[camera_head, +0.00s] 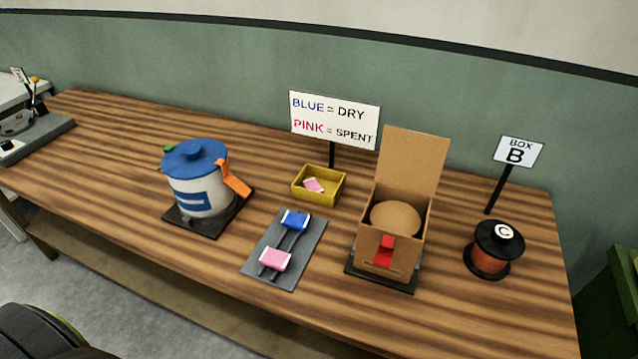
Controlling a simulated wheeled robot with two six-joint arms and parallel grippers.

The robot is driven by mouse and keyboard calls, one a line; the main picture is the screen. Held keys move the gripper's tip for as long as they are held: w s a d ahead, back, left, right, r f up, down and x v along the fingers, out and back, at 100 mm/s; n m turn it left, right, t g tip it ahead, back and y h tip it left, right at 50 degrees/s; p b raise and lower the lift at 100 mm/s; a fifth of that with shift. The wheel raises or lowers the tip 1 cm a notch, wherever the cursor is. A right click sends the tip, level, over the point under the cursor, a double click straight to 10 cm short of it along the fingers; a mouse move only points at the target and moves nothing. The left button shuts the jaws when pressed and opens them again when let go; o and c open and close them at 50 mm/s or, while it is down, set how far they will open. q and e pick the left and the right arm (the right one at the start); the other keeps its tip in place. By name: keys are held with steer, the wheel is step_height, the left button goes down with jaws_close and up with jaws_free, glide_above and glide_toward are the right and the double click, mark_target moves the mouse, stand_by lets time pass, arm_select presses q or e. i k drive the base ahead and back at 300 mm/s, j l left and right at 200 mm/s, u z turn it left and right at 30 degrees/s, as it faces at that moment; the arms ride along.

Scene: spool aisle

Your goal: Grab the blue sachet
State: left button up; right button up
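The blue sachet (295,221) has white ends and lies on the far part of a grey tray (310,245) on the wooden table. A pink sachet (275,260) lies nearer on the same tray. Another pink sachet (313,185) lies in a small yellow box (325,197) behind the tray. Neither of my grippers is in view.
A white canister with a blue lid (196,160) stands left of the tray. An open cardboard box (376,251) with a round brown thing inside stands right of it. A black spool (490,258) and two signs (335,119) (518,151) stand on the table (120,140).

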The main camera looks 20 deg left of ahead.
mark_target(300, 222)
steer(key=u, duration=0.95)
